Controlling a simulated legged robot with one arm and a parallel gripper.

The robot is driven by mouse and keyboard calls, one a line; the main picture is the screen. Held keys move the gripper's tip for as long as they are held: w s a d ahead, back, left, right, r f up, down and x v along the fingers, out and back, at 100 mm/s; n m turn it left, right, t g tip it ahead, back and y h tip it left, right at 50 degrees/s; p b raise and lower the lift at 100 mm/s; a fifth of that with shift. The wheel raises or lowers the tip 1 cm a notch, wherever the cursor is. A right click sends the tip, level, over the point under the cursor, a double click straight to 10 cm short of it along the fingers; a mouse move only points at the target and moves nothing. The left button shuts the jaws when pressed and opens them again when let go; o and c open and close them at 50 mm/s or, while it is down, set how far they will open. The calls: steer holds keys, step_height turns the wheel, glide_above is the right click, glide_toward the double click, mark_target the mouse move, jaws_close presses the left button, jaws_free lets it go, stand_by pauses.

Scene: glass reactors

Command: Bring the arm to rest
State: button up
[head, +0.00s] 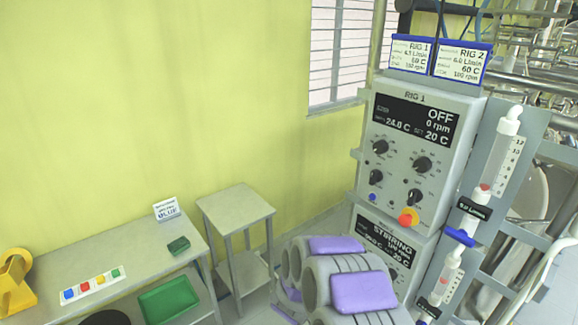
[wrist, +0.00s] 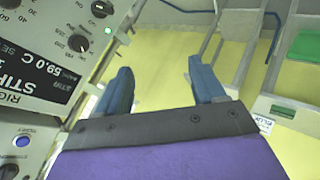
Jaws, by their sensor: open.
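My gripper (wrist: 160,85) shows in the wrist view with its two blue fingers spread apart. Nothing is between them; the yellow wall shows through the gap. In the head view my arm's grey links with purple pads are at the bottom centre, folded close to my body, and the fingers are not visible there. The control panel labelled RIG 1 (head: 414,130) stands right of the arm in the head view, its display reading OFF and 0 rpm. A second panel below it (head: 385,240) reads STIRRING. In the wrist view a panel (wrist: 60,60) is at the left, apart from the fingers.
A grey bench (head: 110,250) at the left holds a yellow object (head: 14,283), a coloured-button strip (head: 92,288), a green block (head: 178,245) and a sign (head: 166,209). A green tray (head: 168,298) is below. A small table (head: 236,204) stands beside it. Flow tubes (head: 500,150) are at the right.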

steer(key=s+a+r+g+y+b, duration=0.2)
steer(key=s+a+r+y, duration=0.25)
steer(key=a+r, duration=0.2)
steer(key=s+d+r+m+g+y+b, duration=0.1)
steer(key=s+d+r+g+b, duration=0.1)
steer(key=s, duration=0.7)
steer(key=s+d+r+g+b, duration=0.1)
steer(key=s+r, duration=0.4)
steer(key=s, duration=0.5)
steer(key=shift+d+r+m+g+y+b, duration=0.2)
steer(key=shift+d+m+g+y+b, duration=0.2)
steer(key=shift+g+b, duration=0.35)
steer(key=s+d+m+g+h+b, duration=0.1)
steer(key=s+d, duration=0.2)
steer(key=s, duration=0.4)
steer(key=s+d+r+m+g+h+b, duration=0.1)
steer(key=s+d+g, duration=0.1)
steer(key=s+d, duration=0.2)
steer(key=s+d+m+g+h+b, duration=0.1)
steer(key=s+d, duration=0.2)
steer(key=s, duration=0.7)
steer(key=shift+s+d+r+m, duration=0.2)
steer(key=shift+d+m, duration=0.05)
steer(key=shift+m, duration=0.15)
steer(key=shift+c, duration=0.2)
